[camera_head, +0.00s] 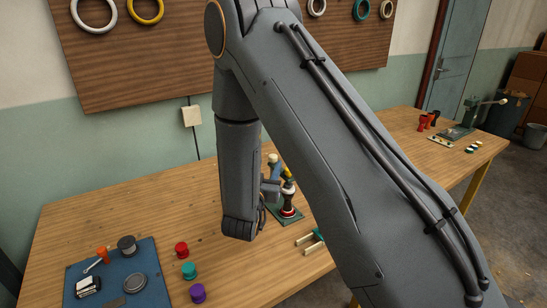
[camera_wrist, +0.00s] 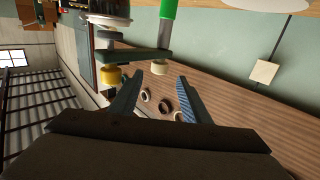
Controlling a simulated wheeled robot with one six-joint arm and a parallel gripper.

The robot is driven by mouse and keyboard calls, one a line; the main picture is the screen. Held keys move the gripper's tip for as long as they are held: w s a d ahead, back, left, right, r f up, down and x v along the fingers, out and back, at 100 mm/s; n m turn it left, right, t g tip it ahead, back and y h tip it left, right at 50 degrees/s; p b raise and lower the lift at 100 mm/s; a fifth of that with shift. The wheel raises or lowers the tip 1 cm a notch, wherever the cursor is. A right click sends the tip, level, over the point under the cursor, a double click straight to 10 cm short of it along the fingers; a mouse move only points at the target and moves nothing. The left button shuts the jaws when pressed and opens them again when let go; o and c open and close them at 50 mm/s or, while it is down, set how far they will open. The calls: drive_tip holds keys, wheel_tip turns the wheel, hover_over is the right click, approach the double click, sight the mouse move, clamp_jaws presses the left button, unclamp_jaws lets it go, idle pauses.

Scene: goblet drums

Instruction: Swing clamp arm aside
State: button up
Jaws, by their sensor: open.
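In the wrist view, which is turned sideways, my gripper (camera_wrist: 160,78) is open, its two blue-grey fingers apart. The dark clamp arm (camera_wrist: 130,54) crosses just beyond the fingertips. It has a yellow piece (camera_wrist: 108,77) near one end and a smaller yellowish piece (camera_wrist: 159,68) seen between the fingertips. A bright green handle (camera_wrist: 168,9) on a grey shaft stands beside it. I cannot tell whether the fingers touch anything. In the head view, the clamp stand's green base (camera_head: 291,219) carries a red, white and black goblet drum (camera_head: 288,204); my arm partly hides the stand.
A blue mat (camera_head: 146,287) with small parts lies at the bench's left. Red (camera_head: 181,249), teal (camera_head: 189,270) and purple (camera_head: 198,293) pieces stand beside it. A pale-railed rack (camera_head: 311,243) is right of my wrist. Another clamp stand (camera_head: 458,131) is at the far right.

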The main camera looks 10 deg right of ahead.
sight(272, 158)
drive_tip(key=p+x, duration=0.1)
drive_tip(key=x, duration=0.5)
drive_tip(key=shift+w+d+p, duration=0.25)
drive_tip(key=shift+w+p, duration=0.1)
drive_tip(key=shift+p, duration=0.05)
drive_tip(key=shift+c, duration=0.4)
clamp_jaws()
